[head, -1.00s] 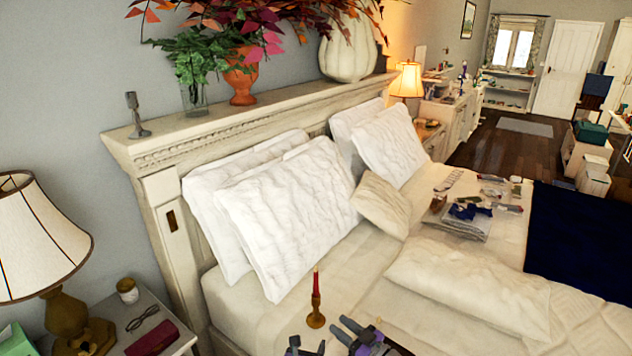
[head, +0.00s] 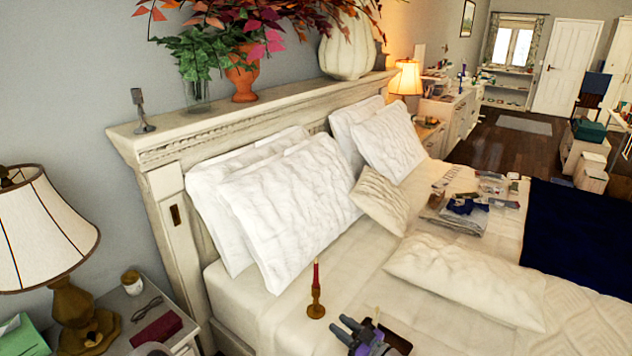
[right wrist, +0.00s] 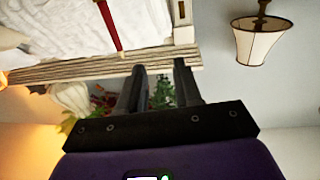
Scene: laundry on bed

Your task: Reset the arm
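My right gripper (head: 345,328) is at the bottom of the head view, over the near part of the bed. In the right wrist view its two dark fingers (right wrist: 159,66) stand apart with nothing held between them. A red candle in a brass holder (head: 316,297) stands just left of and beyond the gripper in the head view. The candle also shows in the right wrist view (right wrist: 108,24). My left gripper is not in view.
The bed carries white pillows (head: 290,210) and folded laundry (head: 458,219). A headboard shelf (head: 240,118) holds vases and a small candlestick. A nightstand with a lamp (head: 42,230) is at left. A dark flat object (head: 397,342) lies by the right gripper.

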